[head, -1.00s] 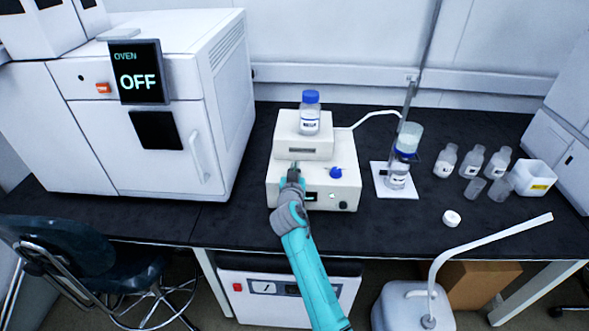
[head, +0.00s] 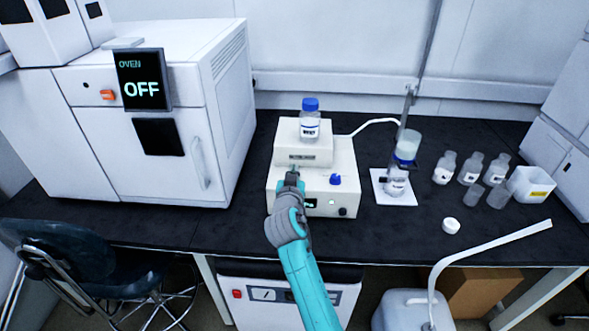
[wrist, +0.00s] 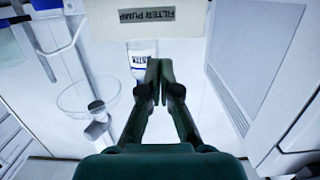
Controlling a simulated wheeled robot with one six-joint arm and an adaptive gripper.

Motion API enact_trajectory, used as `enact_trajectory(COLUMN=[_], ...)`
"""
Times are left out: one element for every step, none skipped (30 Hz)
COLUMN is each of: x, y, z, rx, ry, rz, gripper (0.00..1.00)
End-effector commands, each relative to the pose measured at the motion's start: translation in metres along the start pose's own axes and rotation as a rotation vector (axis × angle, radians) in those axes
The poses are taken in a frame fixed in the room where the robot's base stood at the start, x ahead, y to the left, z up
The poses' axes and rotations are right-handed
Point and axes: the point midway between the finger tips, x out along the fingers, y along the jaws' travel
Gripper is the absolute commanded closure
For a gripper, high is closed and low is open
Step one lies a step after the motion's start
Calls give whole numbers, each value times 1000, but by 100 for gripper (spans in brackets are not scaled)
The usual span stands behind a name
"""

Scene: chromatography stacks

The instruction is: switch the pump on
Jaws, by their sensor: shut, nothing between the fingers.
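The pump (head: 321,190) is a cream-white stepped box on the dark bench. Its lower front has a blue knob (head: 336,179), a small display with green marks (head: 309,203) and a black knob (head: 342,212). A bottle with a blue cap (head: 310,122) stands on its upper step. The wrist view shows its "FILTER PUMP" label (wrist: 147,16) upside down. My gripper (head: 293,170) is shut and empty over the left part of the pump, left of the blue knob. Its fingertips (wrist: 159,66) meet in the wrist view. My arm hides the pump's front left; I cannot tell whether the fingers touch it.
An oven (head: 150,110) reading OFF stands left. A filter flask on a stand (head: 397,180), several small bottles and a white tub (head: 531,184) are at right. A white cap (head: 451,226) lies near the front. Bench between oven and pump is clear.

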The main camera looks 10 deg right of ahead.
Motion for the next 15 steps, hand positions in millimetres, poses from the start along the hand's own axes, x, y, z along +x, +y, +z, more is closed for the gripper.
enact_trajectory(x=[-9, -13, -17, -20, -23, -26, -28, -29, -30, -31, -32, -32, -32, -32, -32], y=[0, 0, 0, 0, 0, 0, 0, 0, 0, 0, 0, 0, 0, 0, 0], z=[-2, -3, -4, -5, -6, -7, -7, -7, -7, -7, -8, -8, -8, -8, -8], rx=[1, 1, 1, 1, 1, 0, 0, 0, 0, -1, -1, 0, 0, 0, 0], ry=[2, 1, 1, 1, 1, 2, 1, 1, 0, 0, 0, 0, 0, 0, 0], rz=[-2, -1, -1, -1, -1, -1, -1, 0, 0, 0, 0, 0, 0, 0, 0], gripper=[100, 100, 100, 100, 100, 100, 100, 100, 100, 100, 100, 100, 100, 100, 100])
